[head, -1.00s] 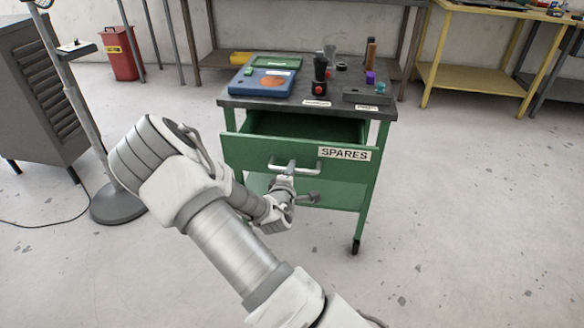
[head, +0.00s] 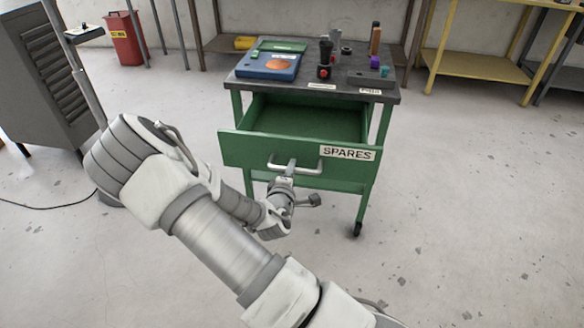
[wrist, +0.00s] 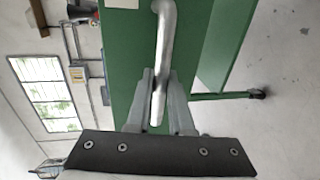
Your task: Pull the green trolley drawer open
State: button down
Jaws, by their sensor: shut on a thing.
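The green trolley drawer (head: 240,149) stands well out from the trolley (head: 366,190), and its empty-looking green inside shows. Its front carries a SPARES label (head: 347,153) and a pale metal bar handle (head: 308,171). The far end of the drawer's inside is hidden under the trolley top.
The trolley top (head: 310,87) holds a blue case (head: 268,66), a black joystick-like part (head: 325,58) and small coloured pieces. A grey cabinet (head: 45,85) stands at left, a yellow bench (head: 480,62) behind at right. Floor in front and right is clear.

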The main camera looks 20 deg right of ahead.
jog(key=c, duration=0.8)
grip_release()
jog(key=p+v, duration=0.7)
jog(key=v, duration=1)
jog(key=shift+s, duration=0.15)
jog(key=shift+a, duration=0.15)
